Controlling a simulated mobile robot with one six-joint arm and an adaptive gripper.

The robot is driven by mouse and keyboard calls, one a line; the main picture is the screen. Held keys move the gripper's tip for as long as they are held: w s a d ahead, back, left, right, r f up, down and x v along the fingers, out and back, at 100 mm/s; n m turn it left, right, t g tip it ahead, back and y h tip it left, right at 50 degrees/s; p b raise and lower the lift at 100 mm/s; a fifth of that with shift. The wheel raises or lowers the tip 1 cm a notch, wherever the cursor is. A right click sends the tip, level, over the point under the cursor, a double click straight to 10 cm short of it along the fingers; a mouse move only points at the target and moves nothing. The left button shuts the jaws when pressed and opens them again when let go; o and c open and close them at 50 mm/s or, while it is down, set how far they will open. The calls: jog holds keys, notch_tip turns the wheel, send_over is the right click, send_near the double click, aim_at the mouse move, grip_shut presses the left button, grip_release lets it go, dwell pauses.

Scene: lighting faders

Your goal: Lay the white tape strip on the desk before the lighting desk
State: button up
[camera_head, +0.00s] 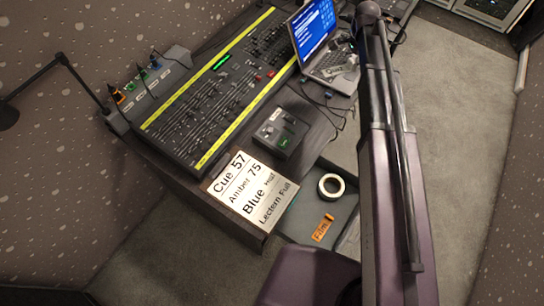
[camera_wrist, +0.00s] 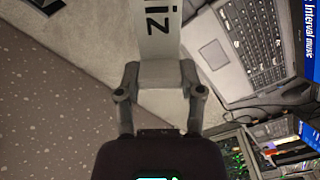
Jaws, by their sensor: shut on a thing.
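My gripper (camera_wrist: 164,82) is shut on a white strip (camera_wrist: 160,40) with black letters, of which "iz" can be read. The strip extends away from the fingers past the top of the wrist view, so its far end is hidden. In the head view I cannot clearly make out the gripper or the strip. The lighting desk (camera_head: 222,92), a black fader board with yellow label bands, lies on the dark desk (camera_head: 150,146) at upper left.
A printed cue card (camera_head: 250,190) lies at the desk's front corner, beside a small black box (camera_head: 279,132). An open laptop (camera_head: 335,65) stands at the back; it also shows in the wrist view (camera_wrist: 245,50). A tape roll (camera_head: 331,186) and an orange label (camera_head: 323,228) are lower right.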

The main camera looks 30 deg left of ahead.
jog(key=s+a+f+m+b, duration=0.3)
jog(key=s+f+m+b, duration=0.1)
jog(key=f+m+b, duration=0.1)
jog(key=s+a+f+m+b, duration=0.3)
jog(key=s+f+m+b, duration=0.1)
jog(key=f+b, duration=0.3)
jog(key=shift+a+f+m+b, duration=0.35)
jog(key=shift+f+m, duration=0.35)
jog(key=shift+f, duration=0.25)
jog(key=b, duration=0.6)
send_over(315, 118)
notch_tip(315, 118, down, 6)
jog(key=shift+w+f, duration=0.1)
jog(key=shift+f, duration=0.05)
jog(key=shift+f+b, duration=1.9)
jog(key=shift+b, duration=0.1)
jog(key=shift+f, duration=0.15)
jog(key=o, duration=0.7)
jog(key=shift+o, duration=0.2)
